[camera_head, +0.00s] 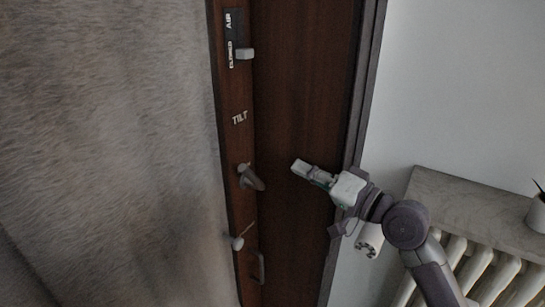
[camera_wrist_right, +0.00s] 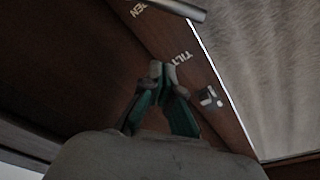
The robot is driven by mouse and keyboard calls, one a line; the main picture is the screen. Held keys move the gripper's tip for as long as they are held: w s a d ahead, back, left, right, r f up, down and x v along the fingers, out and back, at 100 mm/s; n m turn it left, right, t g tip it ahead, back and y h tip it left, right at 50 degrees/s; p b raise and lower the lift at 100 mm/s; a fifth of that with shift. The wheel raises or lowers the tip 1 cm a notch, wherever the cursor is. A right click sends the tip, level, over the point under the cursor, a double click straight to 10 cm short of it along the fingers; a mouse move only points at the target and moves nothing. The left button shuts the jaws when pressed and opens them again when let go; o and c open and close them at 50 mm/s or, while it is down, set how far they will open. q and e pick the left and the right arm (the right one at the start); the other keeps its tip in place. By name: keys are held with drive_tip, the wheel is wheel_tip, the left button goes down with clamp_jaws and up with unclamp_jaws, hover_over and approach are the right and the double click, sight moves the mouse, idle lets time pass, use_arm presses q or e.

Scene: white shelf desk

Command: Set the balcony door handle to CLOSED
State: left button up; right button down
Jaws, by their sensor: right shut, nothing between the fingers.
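The balcony door handle (camera_head: 250,177) is a grey lever on the dark wooden door frame, below the word TILT. In the head view its free end points down and to the right. A grey bar (camera_wrist_right: 180,9), which looks like a handle, crosses the top of the wrist view beside letters ending in EN. My right gripper (camera_head: 298,167) is to the right of the handle, apart from it, with its fingers pointing left. Its fingertips (camera_wrist_right: 163,72) are together and empty in the wrist view. My left gripper is out of view.
A small light slider (camera_head: 244,54) sits beside the CLOSED label, below AIR. A round knob (camera_head: 237,243) and another pull (camera_head: 259,268) are lower on the frame. A radiator (camera_head: 485,260) under a shelf stands at right.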

drive_tip(key=p+x, duration=0.1)
drive_tip(key=x, duration=0.2)
drive_tip(key=p+x, duration=0.1)
drive_tip(key=x, duration=0.2)
drive_tip(key=p+x, duration=0.1)
drive_tip(key=x, duration=0.3)
drive_tip(key=shift+s+a+r+p, duration=0.2)
drive_tip(key=shift+a+r+p, duration=0.1)
drive_tip(key=shift+r+p, duration=0.05)
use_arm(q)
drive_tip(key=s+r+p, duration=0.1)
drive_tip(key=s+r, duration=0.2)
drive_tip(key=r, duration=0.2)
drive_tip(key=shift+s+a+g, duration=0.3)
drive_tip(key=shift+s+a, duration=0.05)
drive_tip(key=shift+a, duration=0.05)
use_arm(e)
drive_tip(key=s+f, duration=0.1)
drive_tip(key=s+a+f, duration=0.1)
drive_tip(key=s, duration=0.1)
drive_tip(key=shift+s+f, duration=0.15)
drive_tip(key=shift+f, duration=0.25)
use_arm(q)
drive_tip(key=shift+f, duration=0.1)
